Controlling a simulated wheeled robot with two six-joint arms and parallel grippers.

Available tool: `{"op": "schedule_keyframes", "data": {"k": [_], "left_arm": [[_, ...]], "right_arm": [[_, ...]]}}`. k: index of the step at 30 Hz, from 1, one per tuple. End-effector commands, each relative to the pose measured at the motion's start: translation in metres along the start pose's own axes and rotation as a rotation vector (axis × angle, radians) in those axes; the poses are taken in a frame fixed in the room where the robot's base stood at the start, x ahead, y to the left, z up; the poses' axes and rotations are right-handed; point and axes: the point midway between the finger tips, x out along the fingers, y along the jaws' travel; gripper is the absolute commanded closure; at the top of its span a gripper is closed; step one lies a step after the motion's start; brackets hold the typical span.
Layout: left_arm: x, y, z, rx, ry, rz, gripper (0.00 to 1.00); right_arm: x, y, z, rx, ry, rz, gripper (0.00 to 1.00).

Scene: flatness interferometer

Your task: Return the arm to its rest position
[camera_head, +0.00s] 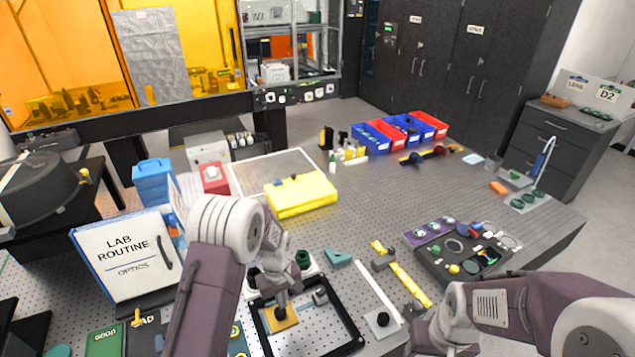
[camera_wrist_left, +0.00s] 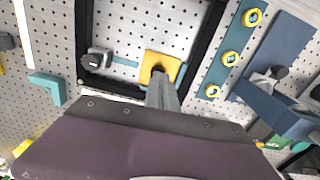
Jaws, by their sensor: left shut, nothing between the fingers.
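My left arm comes in from the left of the head view, its purple link upright in front of the bench. My left gripper (camera_head: 281,312) points down, shut and empty, over an orange-yellow plate (camera_head: 284,320) inside a black square frame (camera_head: 335,310). In the left wrist view, the shut fingertips (camera_wrist_left: 160,72) overlap the yellow plate (camera_wrist_left: 150,62); whether they touch it I cannot tell. My right arm reaches in from the lower right of the head view, low over the front of the bench; its fingertips are not visible.
A yellow block (camera_head: 300,194), a Lab Routine binder (camera_head: 125,255) and a black tray of parts (camera_head: 455,262) lie around the perforated bench. Red and blue bins (camera_head: 400,128) stand at the back. A teal wedge (camera_head: 337,257) sits near the frame. The bench's middle right is fairly clear.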

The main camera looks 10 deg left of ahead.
Motion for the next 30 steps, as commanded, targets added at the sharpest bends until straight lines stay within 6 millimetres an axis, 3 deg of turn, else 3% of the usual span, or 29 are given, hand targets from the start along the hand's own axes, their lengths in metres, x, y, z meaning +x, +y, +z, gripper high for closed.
{"op": "schedule_keyframes", "data": {"k": [2,5,7,11,14,18,20,24,30], "left_arm": [[0.007,0.000,-0.001,-0.001,0.002,0.002,1.00],[0.003,0.011,-0.016,-0.005,0.069,0.057,1.00],[-0.005,0.007,-0.013,-0.011,0.108,0.091,1.00],[-0.011,-0.023,0.021,0.067,0.148,0.118,1.00],[-0.006,-0.054,0.059,0.203,0.155,0.112,1.00],[0.002,-0.093,0.109,0.433,0.108,0.071,1.00],[0.009,-0.102,0.121,0.515,0.077,0.053,1.00],[0.008,-0.101,0.120,0.617,0.082,0.051,1.00],[0.009,-0.101,0.120,0.623,0.082,0.051,1.00]], "right_arm": [[0.008,0.000,0.001,0.000,0.000,0.000,0.45],[0.041,0.001,0.004,0.000,0.000,0.000,0.45],[0.068,0.001,0.007,0.000,0.000,0.000,0.45],[0.110,0.002,0.012,0.000,-0.001,0.000,0.45],[0.130,0.003,0.014,0.000,-0.001,0.000,0.45],[0.127,0.003,0.013,0.000,0.000,0.000,0.45],[0.125,0.003,0.013,0.000,0.000,0.000,0.45],[0.125,0.002,0.013,0.000,0.000,0.000,0.45],[0.125,0.003,0.013,0.000,0.000,0.000,0.45]]}}
